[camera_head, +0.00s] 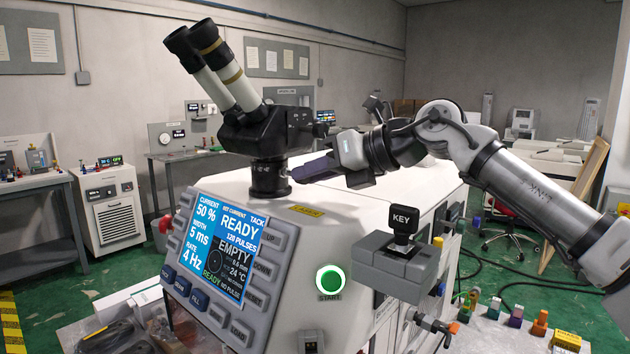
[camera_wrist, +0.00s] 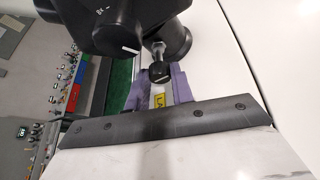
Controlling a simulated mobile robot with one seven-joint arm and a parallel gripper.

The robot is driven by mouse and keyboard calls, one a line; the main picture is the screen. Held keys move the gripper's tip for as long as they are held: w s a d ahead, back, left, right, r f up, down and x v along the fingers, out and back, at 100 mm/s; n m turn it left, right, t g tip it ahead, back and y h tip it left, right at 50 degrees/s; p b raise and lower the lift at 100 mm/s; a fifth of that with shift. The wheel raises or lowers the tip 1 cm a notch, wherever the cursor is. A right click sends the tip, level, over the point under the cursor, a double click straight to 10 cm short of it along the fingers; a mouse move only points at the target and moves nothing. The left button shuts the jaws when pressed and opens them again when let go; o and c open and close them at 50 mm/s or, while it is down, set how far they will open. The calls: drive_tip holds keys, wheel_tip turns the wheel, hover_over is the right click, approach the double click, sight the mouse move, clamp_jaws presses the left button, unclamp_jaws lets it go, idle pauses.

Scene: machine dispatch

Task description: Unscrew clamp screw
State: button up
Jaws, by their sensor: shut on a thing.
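The clamp screw (camera_wrist: 160,73) is a black knob on a short metal shank. In the wrist view it sticks out from the black microscope mount (camera_wrist: 130,25). My gripper (camera_wrist: 160,84) has purple fingers, one on each side of the knob, and is shut on it. In the head view my gripper (camera_head: 295,173) reaches in from the right to the black collar (camera_head: 268,180) under the microscope (camera_head: 250,125). The screw is mostly hidden there by the fingers. How far it is threaded in cannot be told.
The white machine (camera_head: 370,195) lies under the microscope and my arm. Its control screen (camera_head: 222,245) reads READY and EMPTY. A grey KEY block (camera_head: 400,265) and a lit green START button (camera_head: 330,279) are at its front. Several small coloured parts lie to the lower right.

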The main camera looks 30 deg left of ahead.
drive_tip(key=n+t+b, duration=0.3)
drive_tip(key=shift+s+f+n+h, duration=0.1)
drive_tip(key=shift+s+n+h, duration=0.2)
drive_tip(key=shift+h, duration=0.1)
drive_tip(key=n+t+b, duration=0.2)
drive_tip(key=n+b, duration=0.1)
drive_tip(key=shift+s+t, duration=0.2)
drive_tip(key=shift+t, duration=0.1)
drive_tip(key=shift+b, duration=0.3)
drive_tip(key=o, duration=1)
drive_tip(key=shift+a, duration=0.1)
drive_tip(key=b+v, duration=0.2)
drive_tip(key=v, duration=1.2)
drive_tip(key=shift+s, duration=0.15)
drive_tip(key=shift+a, duration=0.15)
